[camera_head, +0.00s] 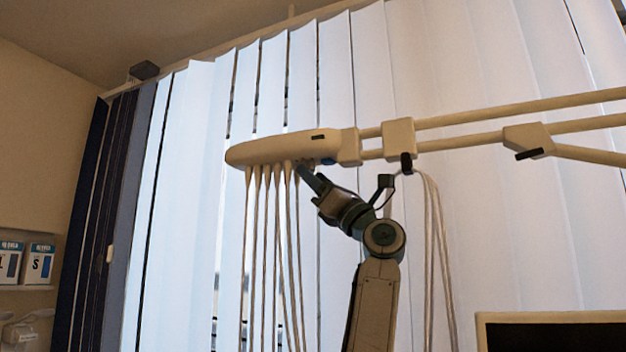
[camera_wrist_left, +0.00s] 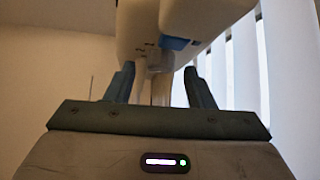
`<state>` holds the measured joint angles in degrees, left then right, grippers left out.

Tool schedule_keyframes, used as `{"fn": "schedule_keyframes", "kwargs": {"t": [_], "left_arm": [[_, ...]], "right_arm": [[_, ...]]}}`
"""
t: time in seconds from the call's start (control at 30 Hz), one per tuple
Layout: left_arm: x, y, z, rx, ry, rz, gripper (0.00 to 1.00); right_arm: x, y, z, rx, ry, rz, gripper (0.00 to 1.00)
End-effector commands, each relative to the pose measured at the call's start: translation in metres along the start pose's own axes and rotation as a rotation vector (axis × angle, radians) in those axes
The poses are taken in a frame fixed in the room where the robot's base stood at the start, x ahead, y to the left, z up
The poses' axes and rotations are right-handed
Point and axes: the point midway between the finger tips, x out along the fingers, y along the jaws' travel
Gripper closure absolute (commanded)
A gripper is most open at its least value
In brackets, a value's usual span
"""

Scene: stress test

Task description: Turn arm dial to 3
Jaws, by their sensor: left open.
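A cream-coloured pod (camera_head: 290,148) hangs on the end of a jointed arm (camera_head: 500,108), in front of blinds. Several pale leads hang from its underside. A small blue part (camera_head: 328,161) shows on its underside near the right end; it also shows in the left wrist view (camera_wrist_left: 178,43). I cannot tell whether this is the arm dial, and no number is readable. My left gripper (camera_head: 306,170) reaches up to the pod's underside from below. In the left wrist view its fingers (camera_wrist_left: 160,84) are spread, with pale lead tops showing between and beyond them; contact is unclear. My right gripper is not in view.
Long leads (camera_head: 262,260) hang below the pod, left of my arm. Looped cables (camera_head: 434,240) hang on its right. A dark screen (camera_head: 550,335) stands at the lower right. Boxes (camera_head: 38,264) sit on a shelf at far left.

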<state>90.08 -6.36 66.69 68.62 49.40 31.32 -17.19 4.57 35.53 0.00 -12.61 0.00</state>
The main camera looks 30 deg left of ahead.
Motion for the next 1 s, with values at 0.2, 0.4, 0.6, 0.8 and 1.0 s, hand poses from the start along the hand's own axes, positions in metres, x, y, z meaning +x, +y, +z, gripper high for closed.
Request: {"fn": "schedule_keyframes", "kwargs": {"t": [0.2,0.4,0.6,0.8,1.0], "left_arm": [[-0.050,-0.001,-0.004,-0.002,0.000,-0.004,0.51],[-0.083,-0.001,-0.004,-0.001,0.001,-0.003,0.51],[-0.095,0.000,-0.001,-0.001,0.001,-0.001,0.51],[-0.096,0.000,-0.001,-0.001,0.001,-0.001,0.51],[-0.095,0.000,-0.001,0.000,0.000,-0.001,0.51]], "right_arm": [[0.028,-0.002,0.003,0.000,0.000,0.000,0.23],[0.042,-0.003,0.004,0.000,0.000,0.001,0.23],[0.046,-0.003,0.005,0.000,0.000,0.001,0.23],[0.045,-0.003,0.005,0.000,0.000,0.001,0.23],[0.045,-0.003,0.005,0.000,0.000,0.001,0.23]]}}
